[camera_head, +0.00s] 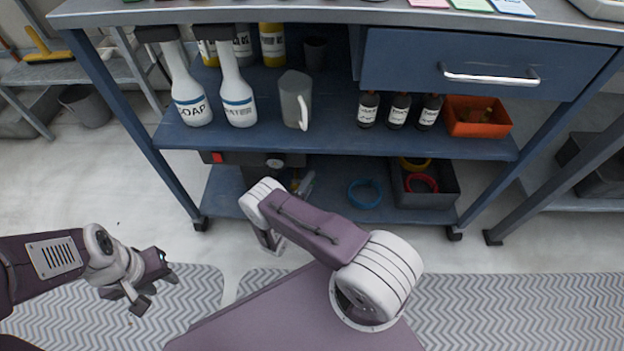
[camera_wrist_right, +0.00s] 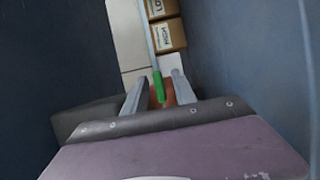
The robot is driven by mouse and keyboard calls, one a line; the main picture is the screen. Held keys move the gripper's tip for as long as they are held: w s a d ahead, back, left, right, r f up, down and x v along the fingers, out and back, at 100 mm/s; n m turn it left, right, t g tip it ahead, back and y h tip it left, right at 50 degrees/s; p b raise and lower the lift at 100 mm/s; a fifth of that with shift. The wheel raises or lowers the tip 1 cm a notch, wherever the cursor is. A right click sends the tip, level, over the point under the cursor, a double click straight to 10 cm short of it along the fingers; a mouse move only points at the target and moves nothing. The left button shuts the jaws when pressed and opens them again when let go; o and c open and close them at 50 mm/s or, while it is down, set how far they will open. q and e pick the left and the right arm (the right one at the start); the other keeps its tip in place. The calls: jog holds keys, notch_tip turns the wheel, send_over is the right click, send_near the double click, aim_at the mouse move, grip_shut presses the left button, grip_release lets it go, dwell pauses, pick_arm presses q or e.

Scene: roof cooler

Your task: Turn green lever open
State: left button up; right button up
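In the right wrist view, a green lever grip (camera_wrist_right: 158,86) sits at the end of a thin grey bar. My right gripper (camera_wrist_right: 160,92) is open, with one finger on each side of the green grip and gaps showing. An orange-brown surface shows behind the grip.
A blue cart shelf (camera_head: 340,138) holds soap bottles (camera_head: 238,98), a grey jug (camera_head: 295,99), small dark bottles (camera_head: 398,110) and an orange bin (camera_head: 476,117). The lower shelf holds a dark box (camera_head: 440,190) and a blue ring (camera_head: 365,193). In the wrist view, dark blue walls flank my right gripper closely.

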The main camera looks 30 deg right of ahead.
jog(key=shift+b+x, duration=0.5)
jog(key=shift+x, duration=1.1)
grip_shut()
jog(key=shift+s, duration=0.1)
